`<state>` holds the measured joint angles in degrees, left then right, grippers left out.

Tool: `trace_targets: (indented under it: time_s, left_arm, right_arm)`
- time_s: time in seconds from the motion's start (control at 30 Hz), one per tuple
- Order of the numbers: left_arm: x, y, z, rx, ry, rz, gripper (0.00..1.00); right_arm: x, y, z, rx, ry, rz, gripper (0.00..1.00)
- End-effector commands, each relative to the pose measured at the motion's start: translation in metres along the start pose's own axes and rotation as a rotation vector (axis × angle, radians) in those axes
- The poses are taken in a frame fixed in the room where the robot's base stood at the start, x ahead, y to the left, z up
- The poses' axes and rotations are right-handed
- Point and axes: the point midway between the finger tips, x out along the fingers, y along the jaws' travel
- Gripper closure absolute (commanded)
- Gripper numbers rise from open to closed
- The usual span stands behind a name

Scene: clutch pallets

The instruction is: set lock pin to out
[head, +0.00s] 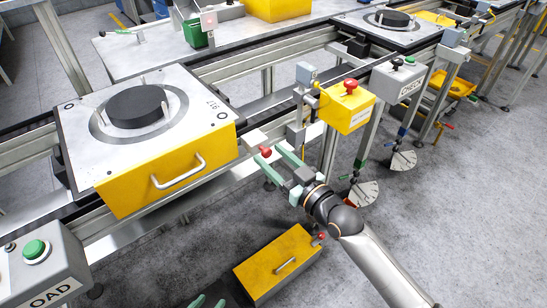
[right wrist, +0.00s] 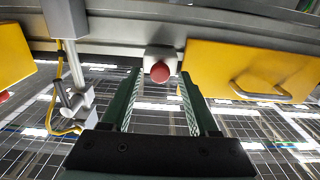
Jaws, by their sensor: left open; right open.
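The lock pin has a round red knob (head: 265,152) on a pale block (head: 256,138) at the rail, just right of the yellow-fronted pallet (head: 165,175). My right gripper (head: 268,154) is open, its two green fingers pointing at the knob. In the right wrist view the knob (right wrist: 160,72) sits between the fingertips (right wrist: 160,76), with a gap on both sides. Whether the pin is in or out is hard to tell. My left gripper (head: 208,301) is open and empty at the bottom edge, only its green fingertips showing.
A yellow box with a red button (head: 349,88) and a grey CHECK box (head: 398,80) stand behind my right gripper. A yellow handled box (head: 277,262) is low in front, left of my right arm. A green-button LOAD box (head: 38,260) is at lower left.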

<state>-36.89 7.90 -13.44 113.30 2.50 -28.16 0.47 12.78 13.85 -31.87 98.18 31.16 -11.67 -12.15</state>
Motion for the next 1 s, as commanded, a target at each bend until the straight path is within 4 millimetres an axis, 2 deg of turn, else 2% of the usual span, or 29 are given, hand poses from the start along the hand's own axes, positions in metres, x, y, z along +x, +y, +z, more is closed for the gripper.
trace_targets:
  time_s: [0.23, 0.77, 1.0]
  left_arm:
    - [0.0001, -0.0003, -0.0010, 0.001, 0.001, 0.000, 0.50]
    - [0.0000, -0.0004, -0.0022, 0.002, 0.004, 0.000, 0.50]
    - [0.0000, -0.0003, -0.0025, 0.002, 0.005, 0.000, 0.50]
  right_arm:
    - [0.0009, -0.0001, 0.0002, 0.000, -0.001, 0.000, 0.40]
    - [0.0004, 0.0001, 0.0004, 0.000, -0.001, 0.000, 0.98]
    - [0.0004, 0.0001, 0.0005, 0.000, -0.001, 0.000, 1.00]
